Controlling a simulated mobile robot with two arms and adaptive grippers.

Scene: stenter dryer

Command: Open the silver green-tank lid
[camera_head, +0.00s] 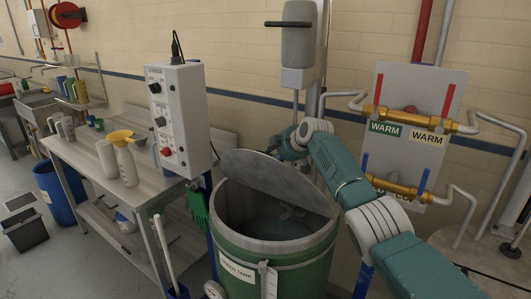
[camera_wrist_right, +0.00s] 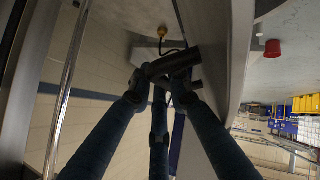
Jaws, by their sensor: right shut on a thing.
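The green tank (camera_head: 235,249) stands at the lower middle of the head view, with a dark, open mouth. Its silver lid (camera_head: 277,183) is a half-round plate, tilted up above the rear of the tank. My right gripper (camera_head: 290,146) is at the far side of the raised lid, near its upper edge, and its fingertips are partly hidden. In the right wrist view, the fingers of my right gripper (camera_wrist_right: 166,82) are closed on a short, dark grey bar, the lid handle (camera_wrist_right: 172,63). My left gripper is not in view.
A bench (camera_head: 139,191) with bottles and a control box (camera_head: 181,119) stands left of the tank. A grey dispenser (camera_head: 299,45) and pipes with yellow valves (camera_head: 410,120) are on the wall behind. A green glove (camera_head: 196,208) hangs beside the tank.

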